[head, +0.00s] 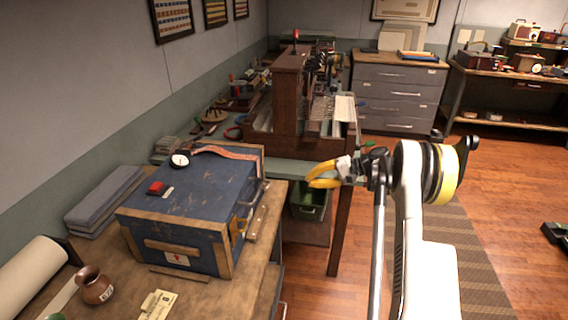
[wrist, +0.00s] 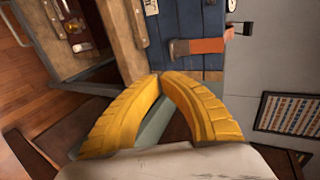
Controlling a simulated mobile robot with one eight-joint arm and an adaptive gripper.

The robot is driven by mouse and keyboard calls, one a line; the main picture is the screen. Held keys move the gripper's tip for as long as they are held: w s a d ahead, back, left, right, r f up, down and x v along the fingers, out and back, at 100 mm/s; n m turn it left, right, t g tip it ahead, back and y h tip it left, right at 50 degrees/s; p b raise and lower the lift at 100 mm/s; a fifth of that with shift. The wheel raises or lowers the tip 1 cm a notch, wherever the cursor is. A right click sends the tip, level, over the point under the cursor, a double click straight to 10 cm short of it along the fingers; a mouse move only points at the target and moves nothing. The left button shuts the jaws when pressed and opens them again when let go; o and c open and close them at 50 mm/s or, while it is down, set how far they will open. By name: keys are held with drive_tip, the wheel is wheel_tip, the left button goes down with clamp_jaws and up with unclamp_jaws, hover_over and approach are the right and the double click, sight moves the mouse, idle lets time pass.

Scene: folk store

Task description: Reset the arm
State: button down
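My gripper (head: 318,176) has two yellow ribbed fingers. In the head view it is held out to the left in the air, near the corner of the green-topped bench and to the right of the blue chest. In the wrist view my gripper (wrist: 160,75) shows its fingertips meeting, with nothing held between them. My white arm (head: 426,255) stands raised and bent at the right of the head view, with a black and yellow joint near its top.
The blue chest (head: 185,215) stands on a wooden table (head: 215,295) at left, with a red strap-like item (head: 226,152) on it. A wooden loom-like frame (head: 290,95) stands on the bench behind. Grey drawers (head: 398,98) are at the back. Wooden floor (head: 510,235) is open at right.

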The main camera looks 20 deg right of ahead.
drive_tip(key=s+a+r+n+g+h, duration=0.1)
drive_tip(key=s+a+r+h, duration=0.2)
drive_tip(key=s+a+r, duration=0.45)
drive_tip(key=s+a+r+n+g+h, duration=0.1)
drive_tip(key=s+a+r+h, duration=0.3)
drive_tip(key=a+r, duration=0.6)
drive_tip(key=s+a+f+n+h, duration=0.1)
drive_tip(key=s+a, duration=0.1)
drive_tip(key=s, duration=0.6)
drive_tip(key=s+a+f+n+t+h, duration=0.1)
drive_tip(key=s+a+n, duration=0.1)
drive_tip(key=s, duration=0.7)
drive_tip(key=s+a+f+n+h, duration=0.1)
drive_tip(key=s+a+n, duration=0.1)
drive_tip(key=s, duration=0.6)
drive_tip(key=shift+s+a+f+t, duration=0.25)
drive_tip(key=shift+a+t, duration=0.05)
drive_tip(key=shift+a, duration=0.05)
